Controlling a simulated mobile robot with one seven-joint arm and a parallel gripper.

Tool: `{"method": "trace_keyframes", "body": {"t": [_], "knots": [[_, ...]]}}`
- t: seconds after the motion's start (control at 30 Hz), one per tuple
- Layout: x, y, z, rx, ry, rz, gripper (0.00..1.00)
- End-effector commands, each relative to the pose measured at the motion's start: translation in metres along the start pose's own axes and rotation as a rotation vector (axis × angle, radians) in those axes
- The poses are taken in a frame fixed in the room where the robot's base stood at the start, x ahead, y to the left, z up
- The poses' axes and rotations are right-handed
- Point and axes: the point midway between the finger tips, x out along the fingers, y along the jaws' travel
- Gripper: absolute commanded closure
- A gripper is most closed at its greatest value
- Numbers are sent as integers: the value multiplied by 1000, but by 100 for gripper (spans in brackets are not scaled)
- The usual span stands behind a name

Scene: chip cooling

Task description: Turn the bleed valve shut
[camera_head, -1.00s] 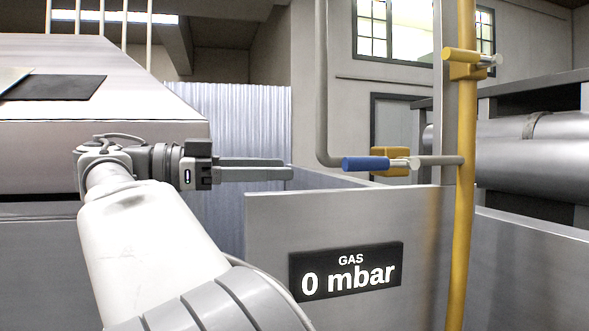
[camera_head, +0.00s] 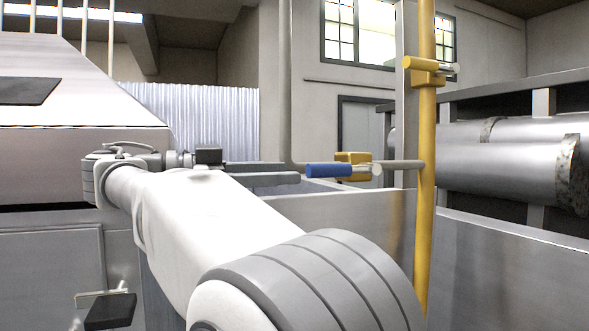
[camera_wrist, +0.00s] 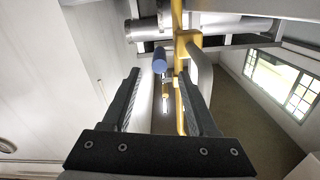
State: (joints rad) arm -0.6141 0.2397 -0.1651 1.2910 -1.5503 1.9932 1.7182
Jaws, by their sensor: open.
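The bleed valve seems to be the one with the blue handle (camera_head: 329,170), on a short grey branch off the yellow pipe (camera_head: 426,150). Its handle lies level, pointing left toward my gripper, with a yellow valve body (camera_head: 353,158) behind. My gripper (camera_head: 292,173) is open and empty, its fingertips just left of the handle's end. In the wrist view the blue handle (camera_wrist: 160,59) shows ahead, between and beyond the fingertips (camera_wrist: 160,76). I see no contact.
A second valve with a yellow handle (camera_head: 422,64) sits higher on the yellow pipe. A vertical grey pipe (camera_head: 285,80) runs down just left of the blue handle. A metal panel (camera_head: 370,210) stands below, partly behind my arm.

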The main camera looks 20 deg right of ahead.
Motion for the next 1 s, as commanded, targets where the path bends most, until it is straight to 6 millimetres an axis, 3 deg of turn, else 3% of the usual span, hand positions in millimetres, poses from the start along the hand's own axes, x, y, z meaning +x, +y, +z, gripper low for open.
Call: {"method": "trace_keyframes", "body": {"t": [0.13,0.3,0.53,0.7,1.0], "knots": [[13,1,-2,2,1,1,41],[51,1,-3,2,1,2,41],[86,1,-2,2,1,0,41],[97,0,-1,2,1,-1,41],[98,0,-1,2,0,-2,42]]}}
